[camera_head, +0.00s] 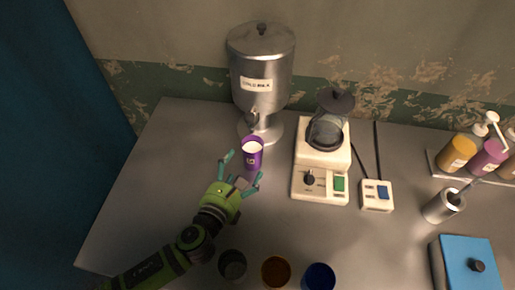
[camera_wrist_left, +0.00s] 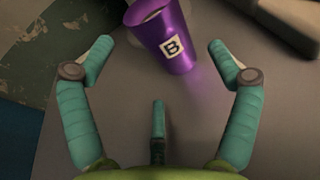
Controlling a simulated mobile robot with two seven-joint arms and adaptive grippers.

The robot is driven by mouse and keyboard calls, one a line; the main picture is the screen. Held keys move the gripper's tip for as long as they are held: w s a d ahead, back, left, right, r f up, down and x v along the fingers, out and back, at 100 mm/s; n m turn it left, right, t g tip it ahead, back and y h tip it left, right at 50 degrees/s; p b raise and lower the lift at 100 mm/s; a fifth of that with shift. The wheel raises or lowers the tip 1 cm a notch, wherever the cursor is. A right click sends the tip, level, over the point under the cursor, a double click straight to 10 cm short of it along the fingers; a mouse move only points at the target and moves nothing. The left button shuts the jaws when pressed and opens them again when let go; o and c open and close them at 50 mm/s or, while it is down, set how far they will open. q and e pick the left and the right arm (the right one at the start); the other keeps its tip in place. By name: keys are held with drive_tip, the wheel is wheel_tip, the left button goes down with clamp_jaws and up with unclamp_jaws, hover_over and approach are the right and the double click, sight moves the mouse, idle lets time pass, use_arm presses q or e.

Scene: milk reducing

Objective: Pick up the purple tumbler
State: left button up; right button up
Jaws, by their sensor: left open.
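The purple tumbler (camera_head: 252,156) stands upright on the table below the dispenser's tap, with white contents at its top. In the left wrist view the tumbler (camera_wrist_left: 166,38), with a square "B" label, lies ahead of the fingers, near the top middle. My left gripper (camera_head: 241,170) is open just in front of the tumbler. In the left wrist view its teal fingers (camera_wrist_left: 158,62) are spread wide on either side, with nothing between them, and a third finger is below. My right gripper is not in view.
A metal dispenser (camera_head: 262,70) stands behind the tumbler. A white blender machine (camera_head: 320,165) is close on the right. A dark cup (camera_head: 232,264), an orange cup (camera_head: 276,271) and a blue cup (camera_head: 319,277) stand at the front edge. The table's left side is clear.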

sight(245, 156)
use_arm(q)
drive_tip(key=w, duration=0.1)
drive_tip(key=w+d+p, duration=0.1)
drive_tip(key=w, duration=0.1)
drive_tip(key=shift+w+d+r, duration=0.1)
drive_tip(key=shift+w+r, duration=0.1)
drive_tip(key=shift+x, duration=1.05)
drive_tip(key=shift+w+f, duration=0.15)
drive_tip(key=shift+f, duration=0.05)
drive_tip(key=c, duration=1.1)
drive_tip(key=shift+r, duration=0.1)
drive_tip(key=shift+c, duration=0.7)
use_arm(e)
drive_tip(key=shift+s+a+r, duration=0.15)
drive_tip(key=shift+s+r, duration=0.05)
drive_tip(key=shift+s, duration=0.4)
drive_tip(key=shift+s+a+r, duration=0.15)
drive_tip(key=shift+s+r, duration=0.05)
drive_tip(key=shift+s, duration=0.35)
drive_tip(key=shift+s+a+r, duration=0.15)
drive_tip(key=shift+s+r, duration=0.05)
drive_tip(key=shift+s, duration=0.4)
